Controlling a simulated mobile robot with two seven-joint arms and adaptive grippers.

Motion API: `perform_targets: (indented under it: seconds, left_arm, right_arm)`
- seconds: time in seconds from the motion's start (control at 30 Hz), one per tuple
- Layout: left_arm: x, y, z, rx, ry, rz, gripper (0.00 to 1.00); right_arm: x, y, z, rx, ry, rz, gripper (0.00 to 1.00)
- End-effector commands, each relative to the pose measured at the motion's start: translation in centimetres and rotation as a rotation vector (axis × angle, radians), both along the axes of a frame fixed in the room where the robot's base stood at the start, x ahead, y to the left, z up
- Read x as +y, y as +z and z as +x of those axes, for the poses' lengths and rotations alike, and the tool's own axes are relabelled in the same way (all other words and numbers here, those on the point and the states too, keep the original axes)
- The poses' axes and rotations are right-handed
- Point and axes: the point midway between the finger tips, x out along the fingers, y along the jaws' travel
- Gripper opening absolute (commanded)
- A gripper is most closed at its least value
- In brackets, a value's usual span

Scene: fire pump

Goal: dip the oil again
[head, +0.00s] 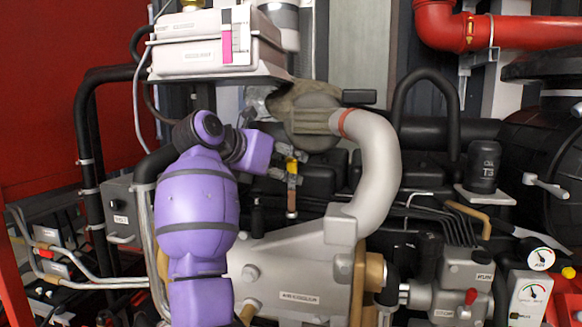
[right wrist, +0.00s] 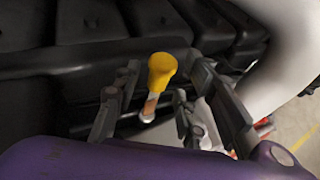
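The dipstick has a yellow handle (right wrist: 162,68), which stands upright in the right wrist view with a pale orange-brown part below it. In the head view the small yellow and orange-brown dipstick (head: 292,182) stands just left of the big grey pipe. My right gripper (head: 282,167), at the end of my purple arm, is right beside the dipstick top. In the right wrist view its fingers are apart on both sides of the handle, with visible gaps. The lower end of the dipstick is hidden. My left gripper is not in view.
A thick grey curved pipe (head: 373,165) is close on the right of the dipstick. Black engine covers (head: 325,175) lie behind it. A grey cooler housing (head: 300,265) is below, and a white box (head: 215,45) hangs above. A dark bottle (head: 484,165) stands at right.

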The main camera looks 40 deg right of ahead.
Motion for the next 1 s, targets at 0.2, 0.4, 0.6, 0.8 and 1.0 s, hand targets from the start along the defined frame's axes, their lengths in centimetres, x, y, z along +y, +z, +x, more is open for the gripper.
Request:
perform_targets:
  seconds: [0.2,0.4,0.6,0.8,1.0]
  left_arm:
    - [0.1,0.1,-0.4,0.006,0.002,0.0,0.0]
    - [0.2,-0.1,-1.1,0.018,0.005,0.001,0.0]
    - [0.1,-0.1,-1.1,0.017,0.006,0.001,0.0]
    - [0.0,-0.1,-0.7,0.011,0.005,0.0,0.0]
    - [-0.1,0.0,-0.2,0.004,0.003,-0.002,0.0]
  right_arm:
    - [-1.8,-0.7,0.4,0.001,-0.001,-0.002,0.38]
    - [-1.9,-0.8,0.5,0.001,0.0,-0.001,0.38]
    - [-1.9,-0.8,0.5,0.0,0.0,-0.002,0.22]
    - [-1.9,-0.8,0.5,0.0,0.001,-0.002,0.0]
    - [-1.9,-0.8,0.5,0.001,0.002,-0.003,0.0]
